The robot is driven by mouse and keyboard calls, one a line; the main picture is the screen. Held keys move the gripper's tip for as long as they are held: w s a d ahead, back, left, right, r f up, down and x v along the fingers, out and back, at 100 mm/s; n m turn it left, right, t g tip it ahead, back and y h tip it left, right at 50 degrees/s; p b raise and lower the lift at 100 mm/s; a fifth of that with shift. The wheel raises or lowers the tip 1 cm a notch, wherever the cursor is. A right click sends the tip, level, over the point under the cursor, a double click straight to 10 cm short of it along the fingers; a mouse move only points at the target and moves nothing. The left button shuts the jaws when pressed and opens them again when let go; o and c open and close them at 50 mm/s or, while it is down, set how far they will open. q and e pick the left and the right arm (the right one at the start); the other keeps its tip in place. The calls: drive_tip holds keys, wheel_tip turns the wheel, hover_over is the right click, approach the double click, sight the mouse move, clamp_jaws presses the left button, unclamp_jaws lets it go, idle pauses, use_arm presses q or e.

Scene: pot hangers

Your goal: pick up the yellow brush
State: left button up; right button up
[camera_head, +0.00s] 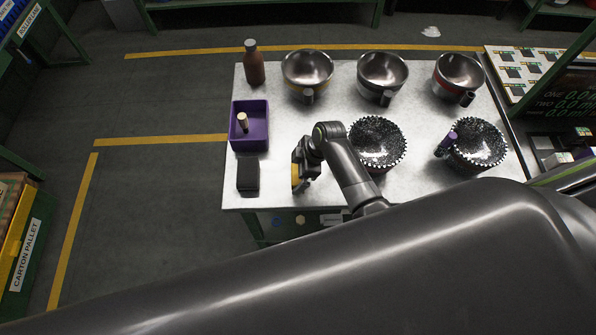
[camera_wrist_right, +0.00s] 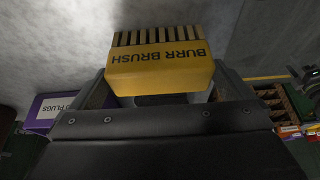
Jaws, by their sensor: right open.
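The yellow brush (camera_head: 295,177) is at the front left part of the metal table, partly hidden by my right gripper (camera_head: 301,170). In the right wrist view the yellow brush (camera_wrist_right: 160,72) shows a yellow body with upside-down "BURR BRUSH" lettering and a row of brown bristles on its far side. My right gripper is open, with a finger on each side of the brush. I cannot tell whether either finger touches it. My left gripper is not in view.
A dark block (camera_head: 248,174) and a purple bin (camera_head: 236,128) holding a wooden-handled item stand left of the gripper. A brown bottle (camera_head: 254,65) stands behind. Three steel bowls (camera_head: 307,68) line the back. Two spiky-rimmed bowls of dark bits (camera_head: 378,143) stand to the right.

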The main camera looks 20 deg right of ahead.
sight(296, 170)
drive_tip(key=shift+x, duration=0.95)
drive_tip(key=c, duration=0.7)
drive_tip(key=shift+r, duration=0.15)
drive_tip(key=shift+c, duration=0.2)
drive_tip(key=shift+r+b, duration=0.6)
drive_tip(key=shift+r, duration=4.3)
